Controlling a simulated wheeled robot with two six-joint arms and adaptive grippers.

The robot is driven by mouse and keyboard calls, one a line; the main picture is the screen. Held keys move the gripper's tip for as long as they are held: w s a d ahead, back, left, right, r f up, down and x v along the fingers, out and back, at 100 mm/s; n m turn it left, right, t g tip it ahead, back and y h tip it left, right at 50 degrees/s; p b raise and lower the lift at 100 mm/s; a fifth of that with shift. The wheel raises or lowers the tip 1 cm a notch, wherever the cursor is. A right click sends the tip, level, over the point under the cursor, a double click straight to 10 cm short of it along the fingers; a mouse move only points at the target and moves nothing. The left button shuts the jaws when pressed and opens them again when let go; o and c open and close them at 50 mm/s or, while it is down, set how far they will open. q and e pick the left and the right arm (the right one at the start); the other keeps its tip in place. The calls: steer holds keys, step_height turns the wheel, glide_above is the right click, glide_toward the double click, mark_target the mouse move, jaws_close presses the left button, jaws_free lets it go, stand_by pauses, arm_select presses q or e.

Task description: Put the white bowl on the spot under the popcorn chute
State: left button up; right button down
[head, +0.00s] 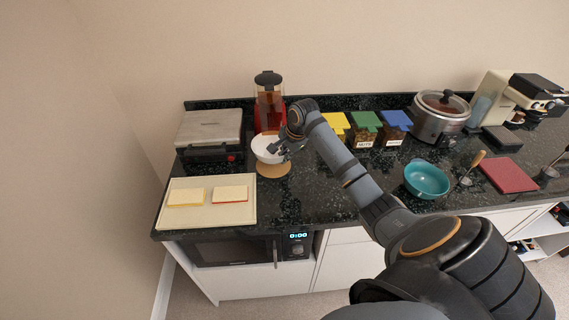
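The white bowl (262,155) is at the front of the red popcorn machine (268,101), over the rear part of a round tan mat (274,171). The bowl looks slightly tilted and seems raised a little, though the gap to the mat is hard to make out. My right gripper (280,150) is at the bowl's right rim, its fingers appearing closed on that rim; the fingers are small and dark here. The gripper and bowl hide part of the machine's lower front. My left gripper is not in view.
A closed press grill (209,130) and a cream tray (172,217) with two sandwiches stand left. Yellow, green and blue-lidded containers, a slow cooker (439,118), a teal bowl (426,181) and a red board (508,174) stand right. Counter (310,205) in front is clear.

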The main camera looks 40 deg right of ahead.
steer(key=shift+f+p, duration=0.45)
steer(key=shift+f, duration=1.3)
steer(key=c, duration=1.5)
jaws_free()
steer(key=shift+s+f, duration=0.1)
steer(key=b+v, duration=0.1)
steer(key=v, duration=1.1)
